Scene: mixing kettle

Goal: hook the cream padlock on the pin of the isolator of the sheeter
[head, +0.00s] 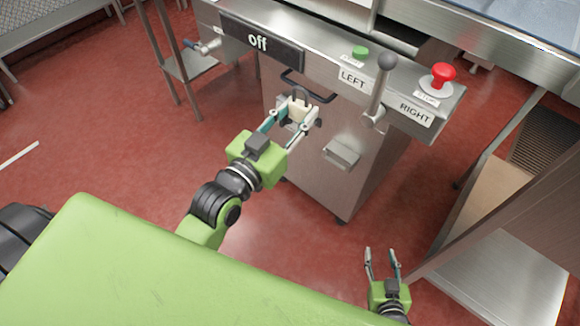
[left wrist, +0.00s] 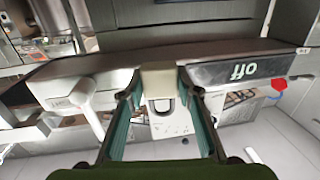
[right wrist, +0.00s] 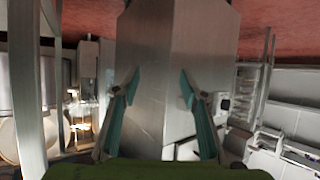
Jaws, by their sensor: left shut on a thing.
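The cream padlock (head: 300,109) is held between the fingertips of my left gripper (head: 297,118), in front of the steel sheeter (head: 310,150). In the left wrist view the padlock's cream body (left wrist: 158,80) is gripped, and its dark shackle (left wrist: 161,106) stands clear of the fingers. A metal fitting with a dark-tipped handle (head: 205,46) sticks out at the sheeter's left end, beyond the "off" panel (head: 260,42). It may be the isolator; I cannot make out its pin. My right gripper (head: 382,262) is open and empty, low at the right; its fingers also show in the right wrist view (right wrist: 159,84).
The sheeter's top bears a green button (head: 360,52), a ball-topped lever (head: 381,85) between LEFT and RIGHT labels, and a red stop button (head: 440,77). A black handle (head: 308,86) juts from its front. A steel table (head: 187,66) stands behind left. Red floor at left is open.

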